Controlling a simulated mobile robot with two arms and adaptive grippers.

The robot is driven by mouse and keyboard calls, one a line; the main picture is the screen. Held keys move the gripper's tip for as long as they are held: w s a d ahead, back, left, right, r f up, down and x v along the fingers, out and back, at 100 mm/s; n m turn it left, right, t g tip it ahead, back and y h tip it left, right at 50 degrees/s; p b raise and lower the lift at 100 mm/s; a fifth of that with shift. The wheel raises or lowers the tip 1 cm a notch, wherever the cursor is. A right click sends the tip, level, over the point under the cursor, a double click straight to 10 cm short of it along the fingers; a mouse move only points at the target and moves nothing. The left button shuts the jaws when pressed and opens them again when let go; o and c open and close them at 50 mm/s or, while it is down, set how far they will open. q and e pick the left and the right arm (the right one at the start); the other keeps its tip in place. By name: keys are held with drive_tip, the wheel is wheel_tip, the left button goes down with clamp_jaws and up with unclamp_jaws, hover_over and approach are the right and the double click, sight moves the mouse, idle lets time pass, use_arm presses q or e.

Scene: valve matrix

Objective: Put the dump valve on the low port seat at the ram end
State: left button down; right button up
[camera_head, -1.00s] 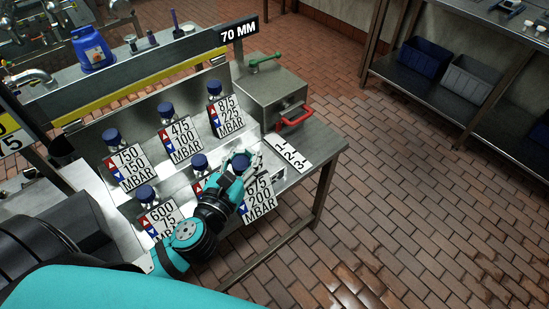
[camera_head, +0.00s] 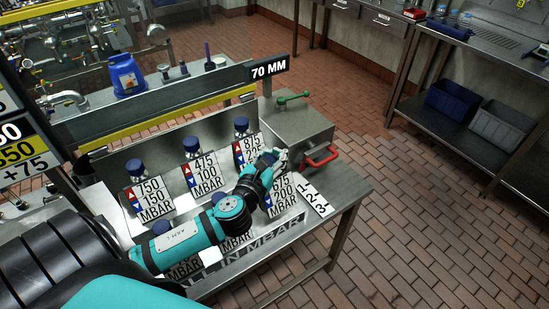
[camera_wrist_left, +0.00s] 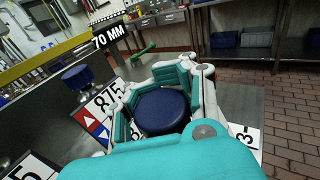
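My left gripper (camera_head: 279,158) is closed around a blue-capped valve (camera_wrist_left: 162,110), whose round cap sits between the fingers in the left wrist view. In the head view it is held above the sign reading 675 / 200 MBAR (camera_head: 283,198). The body of this valve is hidden by the fingers. Similar blue-capped valves stand by their signs on the rack: at 750 / 150 (camera_head: 135,167), 475 / 100 (camera_head: 191,145) and 875 / 225 (camera_head: 241,124). I cannot make out which seat is the low port at the ram end. My right gripper is not in view.
A metal box with a green lever (camera_head: 293,97) and a red handle (camera_head: 321,156) stands right of the rack. A yellow rail (camera_head: 170,120) and a 70 MM sign (camera_head: 269,68) are behind it. A blue jug (camera_head: 126,75) stands on the back bench. Open floor lies to the right.

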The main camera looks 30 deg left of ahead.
use_arm(q)
drive_tip(key=shift+w+a, duration=0.2)
drive_tip(key=shift+w, duration=0.1)
wheel_tip(320, 180, down, 4)
drive_tip(key=shift+r+b, duration=0.25)
drive_tip(key=shift+b, duration=0.05)
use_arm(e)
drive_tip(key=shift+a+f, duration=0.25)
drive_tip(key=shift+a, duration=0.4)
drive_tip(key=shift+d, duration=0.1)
use_arm(q)
drive_tip(key=shift+f+b, duration=0.35)
drive_tip(key=shift+f, duration=0.25)
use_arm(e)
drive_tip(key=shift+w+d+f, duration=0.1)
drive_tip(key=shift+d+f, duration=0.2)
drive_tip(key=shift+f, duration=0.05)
use_arm(q)
drive_tip(key=c, duration=2.1)
unclamp_jaws()
drive_tip(key=o, duration=1.1)
